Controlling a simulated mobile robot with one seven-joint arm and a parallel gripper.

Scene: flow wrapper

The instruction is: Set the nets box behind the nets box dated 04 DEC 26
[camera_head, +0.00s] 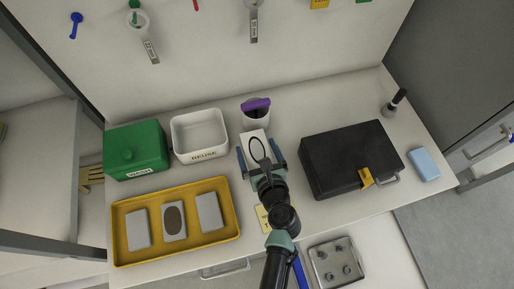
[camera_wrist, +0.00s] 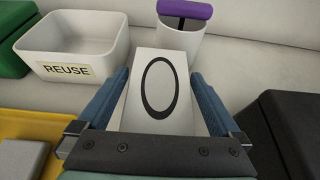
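A white box with a black oval outline on its top face, which looks like a nets box (camera_head: 248,137), stands on the table near the middle. It also shows in the wrist view (camera_wrist: 158,66). My gripper (camera_head: 259,152) is over it, with one blue finger on each side. In the wrist view my gripper (camera_wrist: 160,80) shows a narrow gap between the fingers and the box, so it looks open around it. No date is readable on this box. I cannot make out a second nets box; my arm hides part of the table.
A white REUSE bin (camera_head: 199,137) and green box (camera_head: 136,149) stand left. A yellow tray (camera_head: 232,229) with grey pads lies front left. A black case (camera_head: 349,158) is right, with a blue block (camera_head: 425,164) beyond.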

